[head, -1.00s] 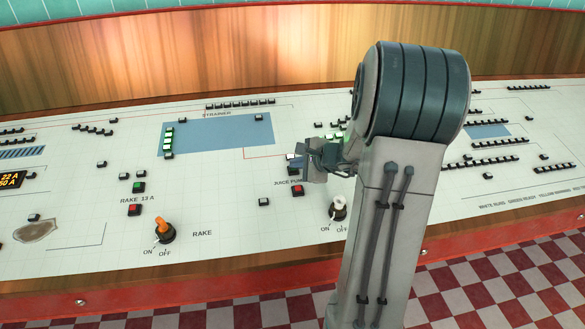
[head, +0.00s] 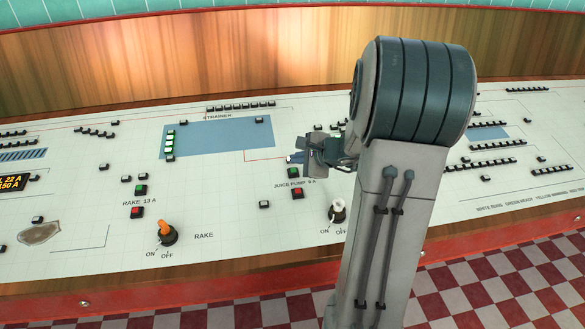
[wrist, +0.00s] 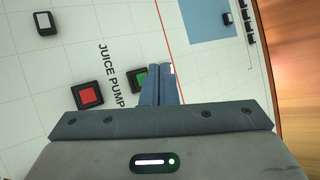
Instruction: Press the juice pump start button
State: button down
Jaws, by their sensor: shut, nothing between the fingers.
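The juice pump's green button (head: 293,173), in a black square housing, is on the white panel above the "JUICE PUMP" label. The red button (head: 297,193) is below that label. My gripper (head: 291,158) is shut and empty, with its fingertips just beyond the green button in the head view. In the wrist view the shut fingers (wrist: 162,70) cover the right edge of the green button (wrist: 138,78), and the red button (wrist: 89,95) lies to their left. I cannot tell whether the fingertips touch the panel.
A white-handled ON/OFF switch (head: 338,211) stands below the red button. The rake's orange switch (head: 167,232), green button (head: 141,190) and red button (head: 137,212) are to the left. A small dark-framed white indicator (wrist: 45,23) shows in the wrist view. My arm hides part of the panel.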

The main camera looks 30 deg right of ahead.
jog(key=shift+s+r+p, duration=0.2)
jog(key=shift+r+p, duration=0.15)
jog(key=shift+r, duration=0.45)
jog(key=shift+s+r+p, duration=0.15)
jog(key=shift+r+p, duration=0.2)
jog(key=shift+r, duration=0.4)
